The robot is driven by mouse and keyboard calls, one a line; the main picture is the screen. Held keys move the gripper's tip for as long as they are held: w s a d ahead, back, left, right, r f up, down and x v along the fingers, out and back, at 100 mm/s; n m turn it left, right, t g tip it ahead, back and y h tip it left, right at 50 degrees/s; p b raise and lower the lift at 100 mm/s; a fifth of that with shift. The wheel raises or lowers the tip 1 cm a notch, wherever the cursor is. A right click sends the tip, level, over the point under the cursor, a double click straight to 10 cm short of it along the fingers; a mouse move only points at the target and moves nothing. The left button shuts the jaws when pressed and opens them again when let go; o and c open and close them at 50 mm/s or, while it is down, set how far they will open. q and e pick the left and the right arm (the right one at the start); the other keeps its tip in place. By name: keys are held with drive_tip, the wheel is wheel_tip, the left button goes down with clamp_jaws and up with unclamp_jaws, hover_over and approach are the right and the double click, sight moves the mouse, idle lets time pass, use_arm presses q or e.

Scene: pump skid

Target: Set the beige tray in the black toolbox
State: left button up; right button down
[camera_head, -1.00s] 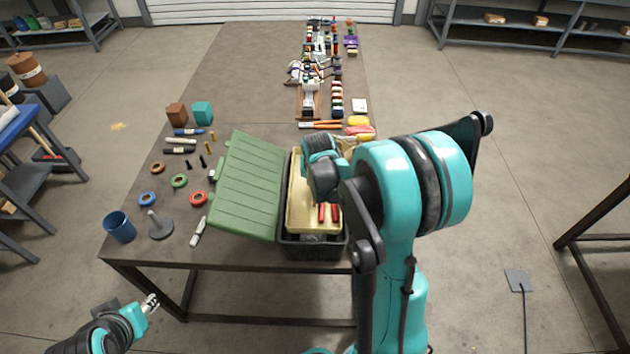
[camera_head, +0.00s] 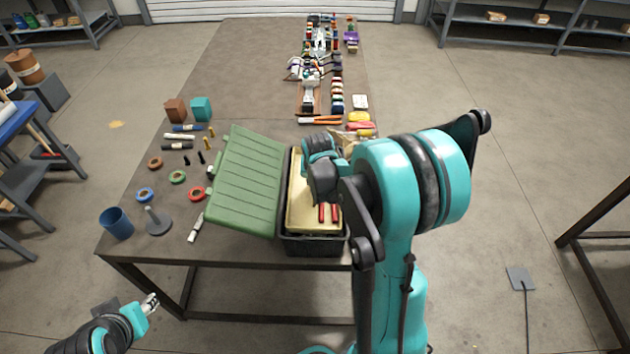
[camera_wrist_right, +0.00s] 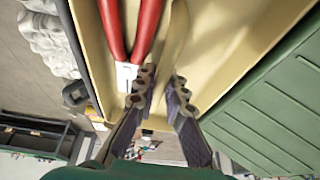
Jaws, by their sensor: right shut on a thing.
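The beige tray (camera_head: 299,205) is over the mouth of the black toolbox (camera_head: 313,247), roughly lined up with it. I cannot tell whether it rests inside or hangs just above. A red-handled tool (camera_head: 328,213) lies in the tray, and its handles show large in the right wrist view (camera_wrist_right: 130,32). My right gripper (camera_wrist_right: 163,82) is shut on a beige upright part of the tray; in the head view my arm hides the fingertips. My left gripper (camera_head: 150,303) is apart, low at the left, off the table; its jaws are too small to read.
The toolbox's green lid (camera_head: 245,185) stands open on its left. Tape rolls, a blue cup (camera_head: 116,223) and a grey stand (camera_head: 157,221) lie further left. Pliers (camera_head: 320,121) and yellow and red items (camera_head: 360,125) are behind the toolbox. The table's left rear is clear.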

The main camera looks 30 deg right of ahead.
drive_tip(key=shift+f+b, duration=1.5)
drive_tip(key=shift+f, duration=0.25)
drive_tip(key=c, duration=1.5)
unclamp_jaws()
drive_tip(key=v, duration=1.2)
drive_tip(key=s+a+n+t+y+b, duration=0.1)
drive_tip(key=s+a+n, duration=0.5)
drive_tip(key=s+a, duration=0.7)
drive_tip(key=shift+s+a+f+t+y+b, duration=0.35)
drive_tip(key=shift+s+t+y, duration=0.15)
drive_tip(key=shift+s+t, duration=0.6)
